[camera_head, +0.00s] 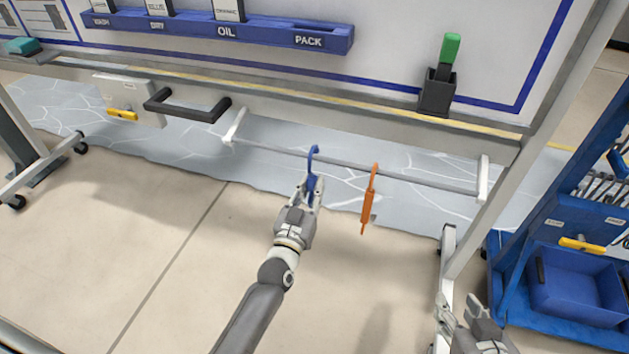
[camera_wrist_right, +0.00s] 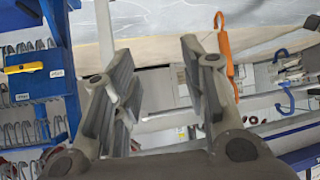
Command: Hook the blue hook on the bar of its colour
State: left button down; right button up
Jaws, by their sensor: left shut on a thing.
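The blue hook (camera_head: 311,163) is upright in my left gripper (camera_head: 312,192), which is shut on its lower part. Its curved top overlaps the grey bar (camera_head: 410,178) in the head view; I cannot tell whether it rests on the bar. The blue hook also shows in the right wrist view (camera_wrist_right: 286,97). An orange hook (camera_head: 369,205) hangs from the bar to the right of the blue one, and shows in the right wrist view (camera_wrist_right: 228,55). My right gripper (camera_wrist_right: 150,75) is open and empty; it also shows at the lower right of the head view (camera_head: 474,312).
White brackets (camera_head: 484,178) hold the bar under the bench edge. A black handle (camera_head: 188,107) is to its left. A black holder (camera_head: 436,95) with a green-handled tool stands above. A blue rack with a blue bin (camera_head: 578,290) is at the right.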

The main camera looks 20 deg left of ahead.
pick_arm(q)
jog(key=shift+s+p, duration=0.3)
jog(key=shift+s, duration=0.35)
jog(key=shift+s+p, duration=0.35)
jog(key=shift+s, duration=0.35)
jog(key=shift+s+a+p, duration=0.1)
jog(key=shift+s+p, duration=0.35)
jog(key=shift+s, duration=0.8)
pick_arm(e)
jog(key=s+d+f+g, duration=0.2)
jog(key=s+g, duration=0.1)
jog(key=s, duration=0.2)
jog(key=s+d+f+g+h, duration=0.1)
jog(key=s+f+g, duration=0.2)
jog(key=s, duration=0.3)
jog(key=shift+s+d+f+g+h, duration=0.2)
jog(key=shift+d+f+g+h, duration=0.1)
jog(key=shift+d+f+g, duration=0.1)
jog(key=shift+w+r, duration=0.2)
jog(key=shift+w, duration=0.05)
